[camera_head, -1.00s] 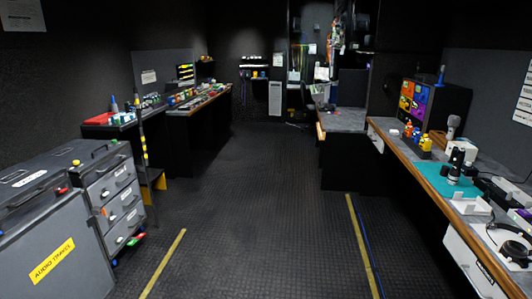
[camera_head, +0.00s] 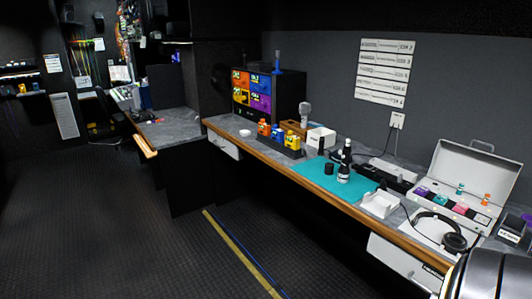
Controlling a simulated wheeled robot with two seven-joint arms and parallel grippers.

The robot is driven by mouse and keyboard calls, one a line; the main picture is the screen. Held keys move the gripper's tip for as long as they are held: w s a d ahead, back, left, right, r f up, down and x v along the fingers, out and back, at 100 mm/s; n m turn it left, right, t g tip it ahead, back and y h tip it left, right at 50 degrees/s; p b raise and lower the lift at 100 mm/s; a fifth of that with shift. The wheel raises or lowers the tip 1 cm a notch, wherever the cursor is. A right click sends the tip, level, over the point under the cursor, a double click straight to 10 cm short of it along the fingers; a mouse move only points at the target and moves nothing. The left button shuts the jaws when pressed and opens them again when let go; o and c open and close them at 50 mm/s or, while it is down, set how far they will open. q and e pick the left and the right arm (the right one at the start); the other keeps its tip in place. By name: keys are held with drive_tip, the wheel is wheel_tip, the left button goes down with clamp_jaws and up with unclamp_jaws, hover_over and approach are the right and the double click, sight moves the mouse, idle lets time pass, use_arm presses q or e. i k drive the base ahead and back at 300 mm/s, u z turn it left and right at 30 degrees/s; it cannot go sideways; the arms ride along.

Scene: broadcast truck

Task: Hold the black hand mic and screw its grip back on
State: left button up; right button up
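A black hand mic (camera_head: 345,165) with a pale band near its base stands upright on the teal mat (camera_head: 312,171) on the right-hand counter. A short black cylinder (camera_head: 329,169) stands just left of it on the mat; it may be the grip, but it is too small to tell. A second mic (camera_head: 305,112) with a grey head stands farther back by a wooden block. Neither of my grippers shows; a rounded dark and silver part at the lower right corner looks like my own arm.
Orange, blue and yellow bottles (camera_head: 278,134) stand in a black rack left of the mat. A white tray (camera_head: 380,205), headphones (camera_head: 452,240) and an open white case (camera_head: 470,185) lie to its right. The counter's wooden edge (camera_head: 300,176) faces open floor (camera_head: 120,230).

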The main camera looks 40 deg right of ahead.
sight(344, 171)
drive_tip(key=z, duration=0.35)
drive_tip(key=i, duration=1.95)
drive_tip(key=z, duration=1.45)
drive_tip(key=i, duration=1.05)
drive_tip(key=z, duration=1.65)
drive_tip(key=i, duration=0.45)
drive_tip(key=z, duration=0.35)
